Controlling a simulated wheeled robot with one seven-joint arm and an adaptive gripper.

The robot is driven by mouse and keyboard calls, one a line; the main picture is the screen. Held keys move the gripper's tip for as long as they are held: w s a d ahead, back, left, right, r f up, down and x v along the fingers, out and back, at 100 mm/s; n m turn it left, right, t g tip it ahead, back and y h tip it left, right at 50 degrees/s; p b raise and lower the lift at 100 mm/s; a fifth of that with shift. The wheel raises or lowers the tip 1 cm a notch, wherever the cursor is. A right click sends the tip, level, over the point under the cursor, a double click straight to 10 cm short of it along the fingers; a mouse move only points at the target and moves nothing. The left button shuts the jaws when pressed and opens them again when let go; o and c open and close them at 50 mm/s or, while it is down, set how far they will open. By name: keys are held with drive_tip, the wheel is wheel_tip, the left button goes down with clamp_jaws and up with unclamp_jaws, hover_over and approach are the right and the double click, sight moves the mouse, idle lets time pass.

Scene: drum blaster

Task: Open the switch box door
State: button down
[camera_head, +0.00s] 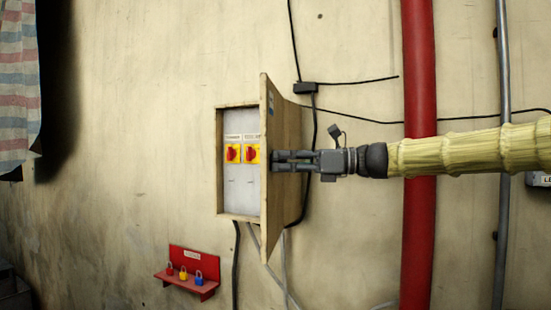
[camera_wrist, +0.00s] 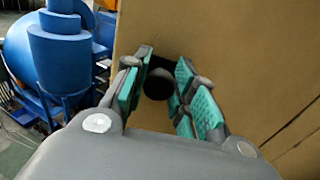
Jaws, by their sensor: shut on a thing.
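The switch box (camera_head: 219,160) is on the wall, with a tan wooden frame. Its door (camera_head: 286,140) stands ajar, swung out from the box on its right side. Two red rotary switches on yellow plates (camera_head: 241,154) show inside. My gripper (camera_head: 275,161) reaches in from the right to the door's outer face, near its free edge. In the wrist view my gripper (camera_wrist: 158,90) is shut on a dark round knob (camera_wrist: 159,82) on the brown door (camera_wrist: 240,50). The knob is hidden in the head view.
A red rack with small padlocks (camera_head: 193,272) is on the wall below left. A thick red pipe (camera_head: 418,60) and a grey pipe (camera_head: 503,60) run vertically behind my arm. Black cables cross the wall. Blue machinery (camera_wrist: 62,55) shows beyond the door.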

drive_tip(key=shift+w+d+r, duration=0.1)
drive_tip(key=shift+d+r, duration=0.15)
drive_tip(key=shift+d, duration=0.25)
drive_tip(key=c, duration=1.2)
unclamp_jaws()
drive_tip(key=shift+f, duration=0.1)
drive_tip(key=shift+o, duration=0.2)
drive_tip(key=shift+w+f, duration=0.1)
drive_tip(key=d, duration=1.2)
drive_tip(key=shift+s, duration=0.4)
drive_tip(key=shift+f, duration=0.1)
